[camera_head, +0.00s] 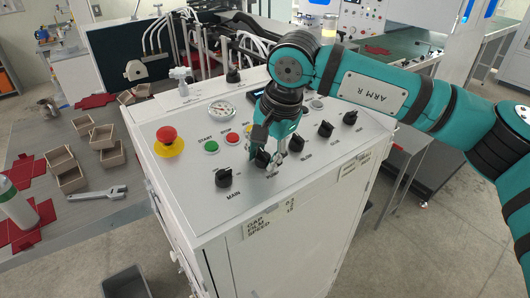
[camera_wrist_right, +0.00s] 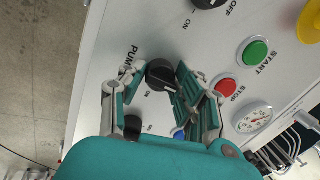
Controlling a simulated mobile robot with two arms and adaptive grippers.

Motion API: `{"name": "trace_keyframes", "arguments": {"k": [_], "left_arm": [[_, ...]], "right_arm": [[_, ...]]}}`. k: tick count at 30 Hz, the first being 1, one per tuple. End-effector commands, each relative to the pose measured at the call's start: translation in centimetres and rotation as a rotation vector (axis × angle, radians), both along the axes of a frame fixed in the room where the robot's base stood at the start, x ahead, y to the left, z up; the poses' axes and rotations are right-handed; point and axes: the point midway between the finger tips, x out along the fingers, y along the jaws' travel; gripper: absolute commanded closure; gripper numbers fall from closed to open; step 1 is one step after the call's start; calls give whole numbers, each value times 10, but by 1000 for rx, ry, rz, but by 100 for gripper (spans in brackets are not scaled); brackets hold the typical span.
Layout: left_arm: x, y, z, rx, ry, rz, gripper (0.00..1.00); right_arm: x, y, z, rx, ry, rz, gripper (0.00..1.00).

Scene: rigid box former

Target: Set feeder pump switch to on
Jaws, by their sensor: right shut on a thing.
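The pump switch is a black rotary knob (camera_head: 262,160) on the sloped white control panel (camera_head: 190,195). In the right wrist view the same knob (camera_wrist_right: 159,74) sits beside the printed word PUMP. My right gripper (camera_head: 272,152) reaches down to it from above. Its two fingers (camera_wrist_right: 158,84) stand on either side of the knob and are shut on it. The fingers partly cover the knob and its markings, so I cannot tell which position it points to. My left gripper is not in view.
A green START button (camera_head: 211,146), a red STOP button (camera_head: 232,138), a gauge (camera_head: 221,110) and a red emergency button (camera_head: 167,136) are close by.

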Motion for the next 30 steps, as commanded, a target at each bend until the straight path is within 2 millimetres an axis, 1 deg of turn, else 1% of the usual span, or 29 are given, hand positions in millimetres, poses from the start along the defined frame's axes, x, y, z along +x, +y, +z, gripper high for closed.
{"name": "trace_keyframes", "arguments": {"k": [5,11,21,30], "left_arm": [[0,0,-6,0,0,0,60],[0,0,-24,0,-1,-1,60],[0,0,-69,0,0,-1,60],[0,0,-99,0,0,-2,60]], "right_arm": [[0,0,-1,5,2,-24,100],[0,0,-4,20,11,-110,100],[0,1,-6,70,46,-394,100],[0,1,-4,119,83,-673,100]]}}
